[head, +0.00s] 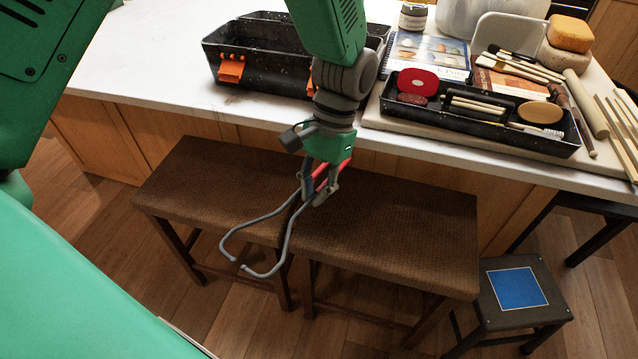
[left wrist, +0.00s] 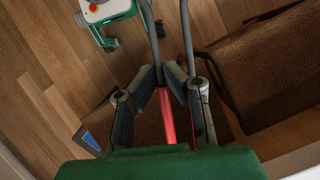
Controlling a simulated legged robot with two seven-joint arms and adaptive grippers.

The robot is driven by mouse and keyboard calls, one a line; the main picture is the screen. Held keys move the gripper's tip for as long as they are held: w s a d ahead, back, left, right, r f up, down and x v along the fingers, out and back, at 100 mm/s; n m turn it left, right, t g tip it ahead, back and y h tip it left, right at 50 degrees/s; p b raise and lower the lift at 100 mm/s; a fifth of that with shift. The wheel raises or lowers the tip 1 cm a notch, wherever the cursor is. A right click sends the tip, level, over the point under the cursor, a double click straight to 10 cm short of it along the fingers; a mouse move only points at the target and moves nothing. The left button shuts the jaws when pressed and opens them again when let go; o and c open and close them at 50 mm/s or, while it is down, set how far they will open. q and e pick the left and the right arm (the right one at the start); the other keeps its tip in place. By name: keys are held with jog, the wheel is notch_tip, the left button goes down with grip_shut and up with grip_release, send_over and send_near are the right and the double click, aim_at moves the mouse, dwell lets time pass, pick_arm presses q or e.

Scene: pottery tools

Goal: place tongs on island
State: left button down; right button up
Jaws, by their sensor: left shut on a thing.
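The tongs (head: 262,222) have grey bent metal arms and a red part near the grip. My left gripper (head: 318,188) is shut on the tongs and holds them above the brown stools, in front of the island. The left wrist view shows the tongs' red part (left wrist: 167,112) between the gripper's fingers (left wrist: 168,85), with grey arms running away upward. The island (head: 150,60) has a white top and wooden sides; it stands behind the gripper. My right gripper is not in view.
An open black toolbox (head: 262,78) with orange latches and a black tray (head: 478,118) of pottery tools stand on the island. A book (head: 430,55) and sponges (head: 570,33) are behind. The left part of the top is clear. Two brown stools (head: 385,225) and a small stool (head: 520,310) stand below.

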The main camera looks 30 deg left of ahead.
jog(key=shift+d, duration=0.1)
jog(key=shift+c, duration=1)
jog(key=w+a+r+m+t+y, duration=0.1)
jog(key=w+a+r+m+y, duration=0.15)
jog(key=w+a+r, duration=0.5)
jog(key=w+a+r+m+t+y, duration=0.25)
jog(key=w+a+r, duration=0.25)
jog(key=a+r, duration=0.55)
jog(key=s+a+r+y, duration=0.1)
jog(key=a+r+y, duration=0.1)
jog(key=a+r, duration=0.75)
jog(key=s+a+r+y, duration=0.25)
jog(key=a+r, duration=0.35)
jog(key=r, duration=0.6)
pick_arm(q)
jog(key=w+d+r+m, duration=0.1)
jog(key=d+r+m, duration=0.1)
jog(key=d+r, duration=0.2)
jog(key=d+r+m+y, duration=0.1)
jog(key=d+r, duration=0.3)
jog(key=r, duration=0.6)
jog(key=shift+w+d+m, duration=0.35)
jog(key=shift+w+m, duration=0.05)
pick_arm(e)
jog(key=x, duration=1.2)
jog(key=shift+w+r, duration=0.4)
